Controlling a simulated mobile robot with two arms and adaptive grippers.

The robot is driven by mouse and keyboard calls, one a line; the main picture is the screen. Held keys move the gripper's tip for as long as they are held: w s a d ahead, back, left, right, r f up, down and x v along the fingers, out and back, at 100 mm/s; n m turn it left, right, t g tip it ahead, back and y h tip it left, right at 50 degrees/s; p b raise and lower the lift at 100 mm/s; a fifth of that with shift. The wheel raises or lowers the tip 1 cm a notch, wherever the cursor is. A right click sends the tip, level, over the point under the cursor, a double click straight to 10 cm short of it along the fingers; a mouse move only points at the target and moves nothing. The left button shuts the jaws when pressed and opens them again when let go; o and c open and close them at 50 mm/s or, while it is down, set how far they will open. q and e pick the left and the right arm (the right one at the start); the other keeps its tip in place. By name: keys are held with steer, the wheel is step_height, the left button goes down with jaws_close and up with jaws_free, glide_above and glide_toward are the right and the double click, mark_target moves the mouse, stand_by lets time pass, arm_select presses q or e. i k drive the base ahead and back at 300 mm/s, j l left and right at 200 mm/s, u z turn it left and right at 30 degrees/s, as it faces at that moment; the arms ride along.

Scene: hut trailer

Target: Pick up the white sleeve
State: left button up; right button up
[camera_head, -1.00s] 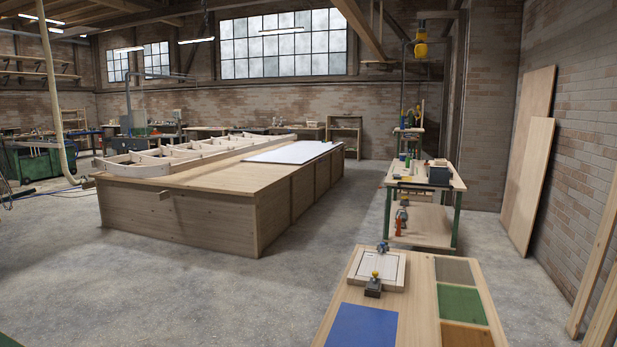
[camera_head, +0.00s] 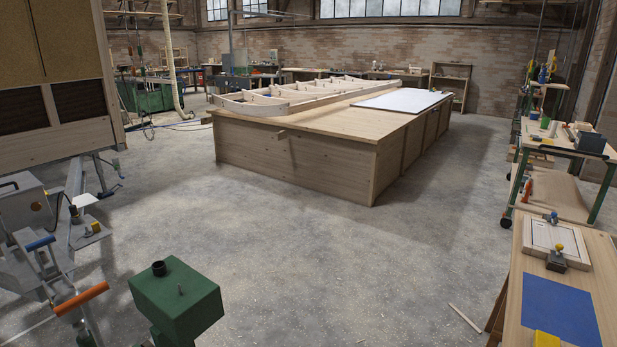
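I cannot make out a white sleeve for certain in the head view. A thin pale strip (camera_head: 465,319) lies on the floor at the lower right, beside the near workbench; it looks flat and narrow. A large white sheet (camera_head: 402,100) lies flat on the big wooden platform (camera_head: 292,163) in the middle. Neither of my grippers is in view.
At the left stand a trailer front (camera_head: 65,146) with its hitch and an orange-handled lever (camera_head: 81,298). A green box (camera_head: 175,298) stands at the bottom. The near workbench (camera_head: 601,273) with a blue mat (camera_head: 559,309) is at right. The floor between (camera_head: 325,265) is mostly clear.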

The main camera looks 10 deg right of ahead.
mark_target(553, 130)
steer(key=i+j+z, duration=0.2)
steer(key=i, duration=0.3)
steer(key=i+j+z, duration=0.2)
steer(key=i+j, duration=0.25)
steer(key=i+l+z, duration=0.15)
steer(key=i+z, duration=0.3)
steer(key=i, duration=0.3)
steer(key=i+j+z, duration=0.15)
steer(key=i+z, duration=0.35)
steer(key=i, duration=0.25)
steer(key=i+z, duration=0.1)
steer(key=i, duration=1.05)
steer(key=i+z, duration=0.1)
steer(key=i, duration=1.05)
steer(key=i+l+z, duration=0.25)
steer(key=i, duration=0.7)
steer(key=i+l+z, duration=0.25)
steer(key=i, duration=0.65)
steer(key=i+l, duration=0.1)
steer(key=i+j, duration=0.15)
steer(key=i, duration=0.25)
steer(key=i+j+u, duration=0.1)
steer(key=i, duration=0.35)
